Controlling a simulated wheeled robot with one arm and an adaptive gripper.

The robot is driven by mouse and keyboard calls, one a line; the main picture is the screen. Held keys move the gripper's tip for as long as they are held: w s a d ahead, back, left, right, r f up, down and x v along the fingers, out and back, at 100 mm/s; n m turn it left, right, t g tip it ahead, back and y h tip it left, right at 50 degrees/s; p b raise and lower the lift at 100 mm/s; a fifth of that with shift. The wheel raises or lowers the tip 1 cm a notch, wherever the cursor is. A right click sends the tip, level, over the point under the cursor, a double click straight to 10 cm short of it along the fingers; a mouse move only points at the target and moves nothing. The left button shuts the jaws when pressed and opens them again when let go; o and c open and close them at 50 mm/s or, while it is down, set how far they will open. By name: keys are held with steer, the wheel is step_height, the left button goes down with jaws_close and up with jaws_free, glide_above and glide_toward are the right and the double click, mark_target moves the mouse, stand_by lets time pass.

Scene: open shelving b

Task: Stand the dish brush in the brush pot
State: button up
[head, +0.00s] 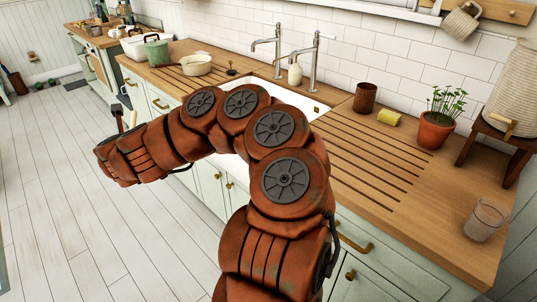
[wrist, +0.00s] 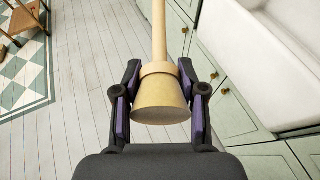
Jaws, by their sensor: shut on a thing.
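The dish brush (wrist: 160,96) is pale and wooden, with a flared head and a long straight handle. My gripper (wrist: 158,78) is shut on it, with the purple pads on either side of the head. The handle points away from the palm toward the top of the wrist view. In the head view, my gripper (head: 122,121) is at the left, out over the floor in front of the cabinets, and only a little of the brush (head: 132,118) shows. A dark brown open pot (head: 365,97), which looks like the brush pot, stands upright on the counter right of the taps.
A yellow-green cylinder (head: 389,118) lies beside the brown pot. A potted plant (head: 435,130) and a clear glass (head: 485,220) stand farther right. The white sink (head: 262,93) and tall taps (head: 316,62) are left of the pot. The grooved counter (head: 350,165) in front is clear.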

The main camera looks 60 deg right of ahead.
steer(key=s+d+f+m+g+h+b, duration=0.3)
steer(key=s+d+m+g, duration=0.25)
steer(key=d, duration=0.65)
steer(key=s+d+f+m+g+h+b, duration=0.25)
steer(key=s+d+m+g, duration=0.35)
steer(key=d, duration=0.6)
steer(key=s+d+m+g, duration=0.2)
steer(key=s+d, duration=0.3)
steer(key=s, duration=0.4)
steer(key=s+d+f+m+g+y, duration=0.1)
steer(key=s+d+m+g, duration=0.2)
steer(key=s, duration=0.7)
steer(key=s+d+m+g+y, duration=0.1)
steer(key=s+d+m+g, duration=0.2)
steer(key=s+d, duration=0.4)
steer(key=shift+s+d+f+g+y, duration=0.2)
steer(key=shift+s+g, duration=0.15)
steer(key=shift+s, duration=0.3)
steer(key=shift+s+d+f+g+y, duration=0.1)
steer(key=shift+s+f+g, duration=0.15)
steer(key=shift+s, duration=0.4)
step_height(320, 180, down, 3)
steer(key=shift+w+a+f, duration=0.1)
steer(key=shift+f, duration=0.15)
steer(key=shift+f, duration=0.2)
